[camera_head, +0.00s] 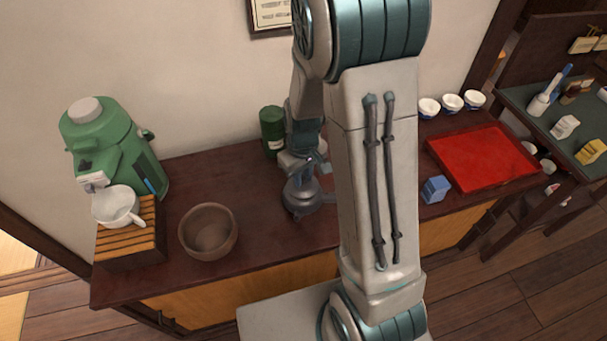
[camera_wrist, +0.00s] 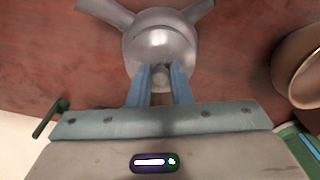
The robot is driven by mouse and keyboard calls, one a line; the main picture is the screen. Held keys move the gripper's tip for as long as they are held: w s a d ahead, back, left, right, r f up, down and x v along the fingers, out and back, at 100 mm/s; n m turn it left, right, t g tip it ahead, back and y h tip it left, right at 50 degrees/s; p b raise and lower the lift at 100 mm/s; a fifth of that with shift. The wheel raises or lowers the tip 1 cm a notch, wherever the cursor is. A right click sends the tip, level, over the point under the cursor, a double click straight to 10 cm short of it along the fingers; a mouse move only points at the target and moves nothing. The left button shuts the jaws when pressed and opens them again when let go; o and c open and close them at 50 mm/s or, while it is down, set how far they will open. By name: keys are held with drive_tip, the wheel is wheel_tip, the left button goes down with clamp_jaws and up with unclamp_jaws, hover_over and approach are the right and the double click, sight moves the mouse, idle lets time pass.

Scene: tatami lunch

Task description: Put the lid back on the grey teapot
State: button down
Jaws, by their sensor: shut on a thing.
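The grey teapot (camera_head: 299,202) stands on the dark red-brown counter, its handle to the right. In the wrist view, the teapot's rounded body (camera_wrist: 160,45) lies just beyond my fingers, with its two arms spreading at the top edge. My gripper (camera_head: 310,164) is low over the teapot. In the wrist view, the blue fingers of my gripper (camera_wrist: 160,76) are closed on the knob of the grey lid (camera_wrist: 158,72). The lid is at or just over the teapot's top; I cannot tell whether it is seated. My arm hides part of the counter.
A brown bowl (camera_head: 208,248) stands left of the teapot. A green canister (camera_head: 272,132) is close behind it. A blue box (camera_head: 435,190) and red tray (camera_head: 483,157) are at the right.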

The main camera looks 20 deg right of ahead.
idle(0.3)
drive_tip(key=c, duration=0.7)
unclamp_jaws()
drive_tip(key=shift+c, duration=0.2)
drive_tip(key=shift+r+p, duration=2.5)
drive_tip(key=shift+r, duration=0.95)
clamp_jaws()
